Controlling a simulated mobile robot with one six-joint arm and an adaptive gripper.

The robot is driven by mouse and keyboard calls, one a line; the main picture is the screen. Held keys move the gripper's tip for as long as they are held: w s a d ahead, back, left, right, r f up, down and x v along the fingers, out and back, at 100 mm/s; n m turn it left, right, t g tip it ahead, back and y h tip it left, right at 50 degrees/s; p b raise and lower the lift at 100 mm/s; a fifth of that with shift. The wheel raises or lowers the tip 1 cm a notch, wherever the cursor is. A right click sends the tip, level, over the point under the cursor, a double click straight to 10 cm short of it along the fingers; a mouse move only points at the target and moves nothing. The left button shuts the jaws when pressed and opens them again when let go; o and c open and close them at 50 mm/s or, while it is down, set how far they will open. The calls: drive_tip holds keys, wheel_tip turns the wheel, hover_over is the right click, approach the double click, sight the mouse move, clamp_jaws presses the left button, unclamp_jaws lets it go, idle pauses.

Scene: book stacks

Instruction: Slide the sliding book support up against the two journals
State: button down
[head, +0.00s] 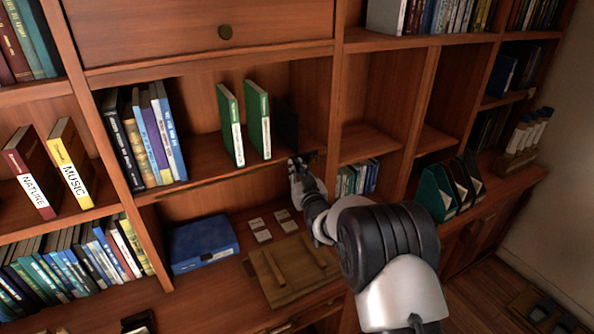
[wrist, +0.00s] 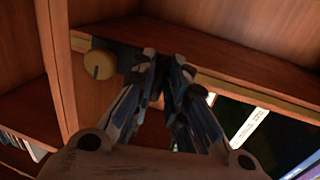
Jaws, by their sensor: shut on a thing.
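Two green journals (head: 244,121) with white spine labels stand upright, a little apart, on the middle shelf. The dark sliding book support (head: 287,126) stands to their right, with a gap between it and the nearer journal. My gripper (head: 296,164) is at the shelf's front edge, just below the support. In the wrist view, the fingers of my gripper (wrist: 168,70) are nearly together at the shelf edge, shut on the support's front part, which they mostly hide. Pale strips, perhaps the journals' labels, show at the lower right there.
A row of books (head: 150,135) stands at the left end of the same shelf. A round knob (wrist: 99,64) is left of my fingers in the wrist view. A vertical divider (head: 333,110) bounds the shelf on the right. A blue box (head: 203,243) lies below.

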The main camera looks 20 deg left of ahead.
idle(0.5)
drive_tip(key=s+a+b, duration=0.2)
drive_tip(key=s+a, duration=0.4)
drive_tip(key=s, duration=0.1)
drive_tip(key=s+a+b, duration=0.3)
drive_tip(key=s+a, duration=0.3)
drive_tip(key=s, duration=0.1)
drive_tip(key=s+a+b, duration=0.3)
drive_tip(key=s+a, duration=0.2)
drive_tip(key=s, duration=0.1)
drive_tip(key=shift+s+a, duration=0.4)
drive_tip(key=c, duration=1.7)
unclamp_jaws()
drive_tip(key=v, duration=1.2)
drive_tip(key=shift+w+d, duration=0.15)
